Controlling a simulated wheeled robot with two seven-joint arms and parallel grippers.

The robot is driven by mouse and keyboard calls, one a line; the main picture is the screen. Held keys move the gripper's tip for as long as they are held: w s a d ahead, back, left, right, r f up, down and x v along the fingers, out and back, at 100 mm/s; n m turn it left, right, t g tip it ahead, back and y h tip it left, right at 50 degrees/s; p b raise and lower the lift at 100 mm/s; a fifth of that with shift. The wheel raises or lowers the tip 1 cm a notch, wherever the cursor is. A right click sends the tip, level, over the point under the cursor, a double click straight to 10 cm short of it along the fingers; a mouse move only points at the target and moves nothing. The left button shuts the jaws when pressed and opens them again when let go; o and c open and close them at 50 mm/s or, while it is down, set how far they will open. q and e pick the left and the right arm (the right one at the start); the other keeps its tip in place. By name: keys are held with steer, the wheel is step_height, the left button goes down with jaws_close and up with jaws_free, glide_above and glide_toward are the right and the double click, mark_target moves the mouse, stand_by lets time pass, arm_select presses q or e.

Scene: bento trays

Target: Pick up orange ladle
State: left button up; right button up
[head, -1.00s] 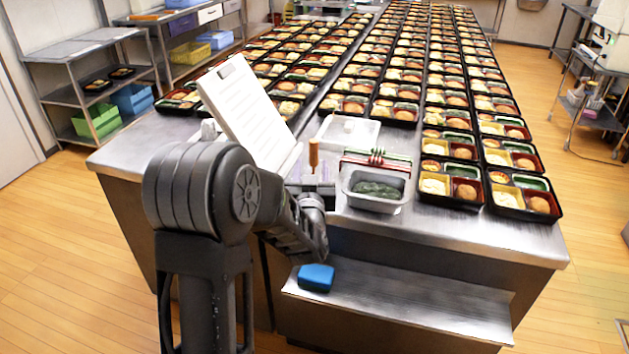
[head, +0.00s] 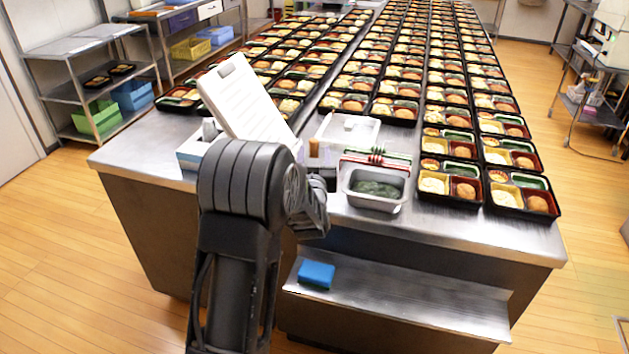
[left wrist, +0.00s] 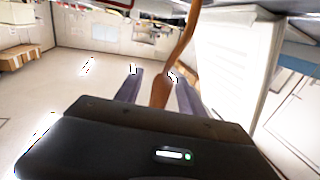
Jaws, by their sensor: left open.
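The orange ladle shows in the head view as a short upright orange-brown handle end (head: 314,148), just beyond my left wrist. Its lower part is hidden there. In the left wrist view the orange-brown handle (left wrist: 182,48) runs down from the top edge and ends between the two fingers of my left gripper (left wrist: 158,92). The fingers stand apart, one on each side of the handle, and gaps show beside it. In the head view my own arm hides most of the left gripper. My right gripper is not in view.
A white tilted board (head: 245,105) stands left of the ladle. A grey tub with green food (head: 376,203) and a clear container (head: 350,128) are close on the right. Rows of bento trays (head: 449,187) fill the counter. A blue block (head: 316,274) lies on the lower shelf.

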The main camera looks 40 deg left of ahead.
arm_select(q)
steer(key=shift+x, duration=0.8)
jaws_close()
stand_by(1.2)
